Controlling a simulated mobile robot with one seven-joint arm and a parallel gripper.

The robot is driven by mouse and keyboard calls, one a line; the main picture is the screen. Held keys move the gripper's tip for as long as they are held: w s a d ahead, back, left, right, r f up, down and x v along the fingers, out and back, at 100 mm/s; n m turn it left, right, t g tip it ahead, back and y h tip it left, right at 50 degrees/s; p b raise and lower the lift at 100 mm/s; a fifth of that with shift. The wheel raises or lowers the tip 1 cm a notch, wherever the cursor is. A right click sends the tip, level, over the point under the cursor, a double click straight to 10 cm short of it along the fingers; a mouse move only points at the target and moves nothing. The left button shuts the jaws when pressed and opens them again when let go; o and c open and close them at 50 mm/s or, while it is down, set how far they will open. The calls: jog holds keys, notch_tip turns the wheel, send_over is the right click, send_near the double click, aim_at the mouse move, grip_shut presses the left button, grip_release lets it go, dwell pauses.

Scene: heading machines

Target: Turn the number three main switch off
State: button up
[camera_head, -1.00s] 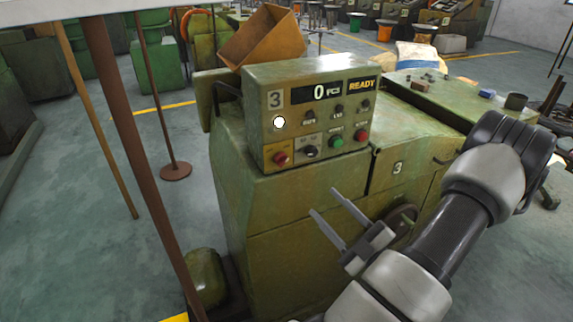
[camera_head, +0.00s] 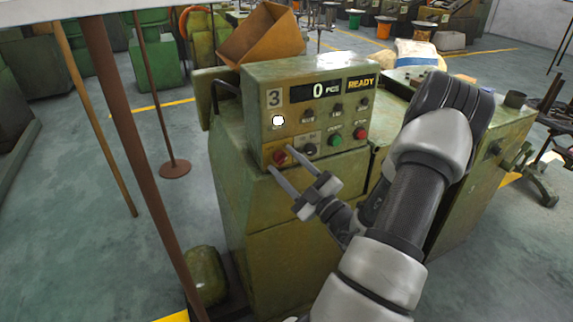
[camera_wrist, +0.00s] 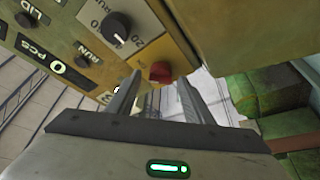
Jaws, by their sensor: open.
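The number three machine's control panel (camera_head: 313,103) shows a "3" plate, "0 PCS" and "READY". A red knob (camera_head: 280,158) sits at the panel's lower left on a yellow plate; its label is not legible, so I cannot confirm it is the main switch. It also shows in the wrist view (camera_wrist: 160,72). A white lamp (camera_head: 278,120) above it is lit. My gripper (camera_head: 281,161) is open and empty, its fingers pointing at the red knob. In the wrist view the knob appears between the fingertips (camera_wrist: 160,77); I cannot tell whether they touch it.
A black dial (camera_head: 311,149) is just right of the red knob; it also shows in the wrist view (camera_wrist: 117,25). Green (camera_head: 335,140) and red (camera_head: 360,133) buttons follow farther right. A brown post (camera_head: 140,170) stands to the left.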

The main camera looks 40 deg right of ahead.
jog(key=c, duration=1)
jog(key=shift+c, duration=0.2)
jog(key=shift+r+n+p, duration=0.15)
jog(key=shift+n+p, duration=0.15)
jog(key=shift+p, duration=0.15)
jog(key=shift+r+n+g+y+p, duration=0.15)
jog(key=shift+n+g+y+p, duration=0.2)
jog(key=shift+n+p, duration=0.75)
jog(key=n+g+y+p, duration=0.1)
jog(key=n+g+p, duration=0.1)
jog(key=n+p, duration=0.2)
jog(key=shift+n, duration=0.3)
jog(key=n+g+p, duration=0.1)
jog(key=n, duration=0.1)
jog(key=n+g+p, duration=0.1)
jog(key=n, duration=0.2)
jog(key=shift+h+p, duration=0.25)
jog(key=shift+p, duration=0.1)
jog(key=n, duration=0.2)
jog(key=n+g+h, duration=0.1)
jog(key=n, duration=0.1)
jog(key=shift+n+g+h, duration=0.25)
jog(key=shift+n+h, duration=0.05)
jog(key=shift+b, duration=0.3)
